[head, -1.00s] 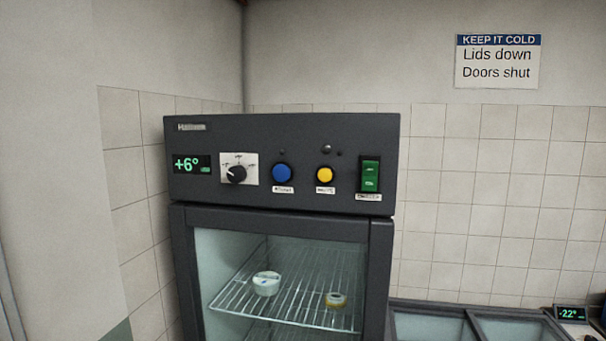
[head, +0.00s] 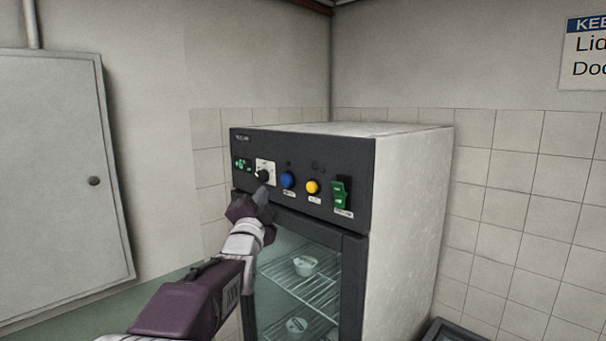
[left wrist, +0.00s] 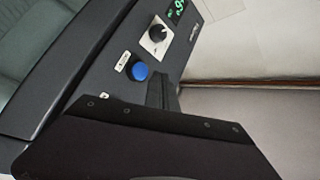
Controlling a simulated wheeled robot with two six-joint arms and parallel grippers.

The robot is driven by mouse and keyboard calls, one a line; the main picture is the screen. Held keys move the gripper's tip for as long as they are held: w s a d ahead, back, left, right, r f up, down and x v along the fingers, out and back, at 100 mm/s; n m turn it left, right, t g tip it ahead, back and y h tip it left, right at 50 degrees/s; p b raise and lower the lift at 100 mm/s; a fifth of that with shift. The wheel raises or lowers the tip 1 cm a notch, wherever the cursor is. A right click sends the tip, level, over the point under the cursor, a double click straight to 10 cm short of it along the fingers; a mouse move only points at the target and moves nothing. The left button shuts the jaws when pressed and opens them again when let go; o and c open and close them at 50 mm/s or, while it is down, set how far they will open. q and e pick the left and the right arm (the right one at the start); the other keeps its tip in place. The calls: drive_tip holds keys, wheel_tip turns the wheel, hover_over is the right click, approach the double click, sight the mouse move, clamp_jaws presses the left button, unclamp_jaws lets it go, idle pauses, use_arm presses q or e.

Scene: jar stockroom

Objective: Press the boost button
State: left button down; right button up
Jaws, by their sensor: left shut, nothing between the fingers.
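The control panel (head: 300,205) is the dark top strip of a glass-door fridge. It carries a blue button (head: 287,180) and a yellow button (head: 312,187), each with a small label I cannot read, so I cannot tell which is boost. My left gripper (head: 263,194) is shut and empty, just in front of the panel below the dial, left of and below the blue button. In the left wrist view the blue button (left wrist: 140,71) is close to the fingers (left wrist: 163,92); contact cannot be made out. My right gripper is not in view.
A black dial (head: 264,175) and a green display (head: 242,164) are left of the blue button. A green rocker switch (head: 340,192) is at the panel's right. A grey wall cabinet (head: 60,180) stands at left. Small jars sit on wire shelves behind the glass door.

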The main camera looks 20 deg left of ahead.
sight(286, 180)
use_arm(q)
drive_tip(key=a+y, duration=0.1)
drive_tip(key=a, duration=0.4)
drive_tip(key=w+d+p, duration=0.4)
drive_tip(key=w+p, duration=0.1)
drive_tip(key=w, duration=0.2)
drive_tip(key=shift+w+d+r+n+g+p, duration=0.25)
drive_tip(key=shift+r+n+g+p, duration=0.05)
drive_tip(key=shift+n+p, duration=0.1)
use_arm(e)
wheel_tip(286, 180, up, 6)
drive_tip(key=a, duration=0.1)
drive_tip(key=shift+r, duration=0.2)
use_arm(q)
drive_tip(key=shift+a, duration=0.1)
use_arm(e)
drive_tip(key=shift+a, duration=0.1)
use_arm(q)
drive_tip(key=shift+w, duration=0.1)
idle(0.9)
drive_tip(key=shift+w+d, duration=0.25)
drive_tip(key=shift+w, duration=0.1)
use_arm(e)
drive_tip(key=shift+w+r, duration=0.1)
